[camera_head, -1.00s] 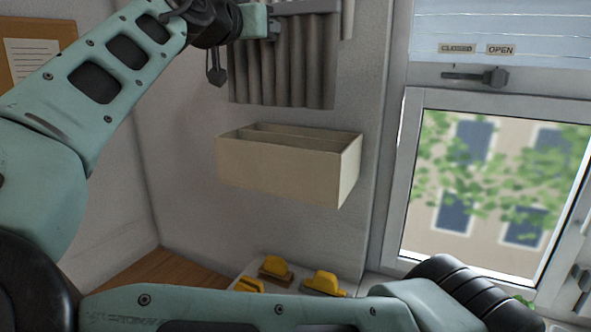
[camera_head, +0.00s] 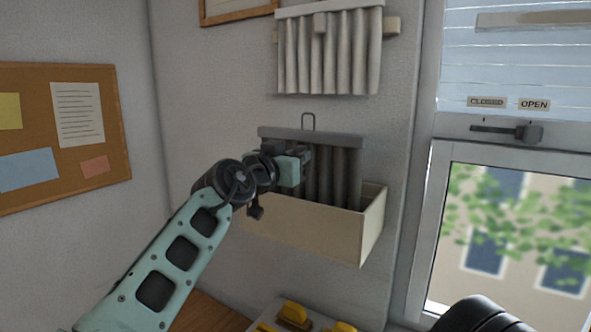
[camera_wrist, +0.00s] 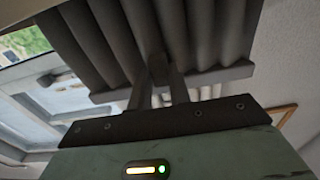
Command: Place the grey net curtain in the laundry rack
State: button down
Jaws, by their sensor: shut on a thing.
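The grey net curtain (camera_head: 333,178) is a pleated dark grey panel with a flat header bar and a wire loop on top. My gripper (camera_head: 303,160) is shut on it near the header, at its left part. In the wrist view the fingers (camera_wrist: 158,78) close on the curtain (camera_wrist: 185,35) by its header. The curtain hangs upright, and its lower end is hidden behind the front wall of the cream open-topped box on the wall, which appears to be the laundry rack (camera_head: 320,236). I cannot tell whether the curtain touches the bottom inside, or which compartment it is in.
A lighter pleated curtain (camera_head: 330,55) hangs on a wall bar (camera_head: 392,26) just above. The window (camera_head: 510,225) is to the right and a cork board (camera_head: 110,155) to the left. Yellow-handled items (camera_head: 295,312) sit below the box.

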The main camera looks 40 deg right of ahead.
notch_tip(320, 180, down, 4)
jog(key=shift+p, duration=0.65)
jog(key=shift+f, duration=0.15)
jog(key=c, duration=1.3)
grip_release()
jog(key=shift+r, duration=0.2)
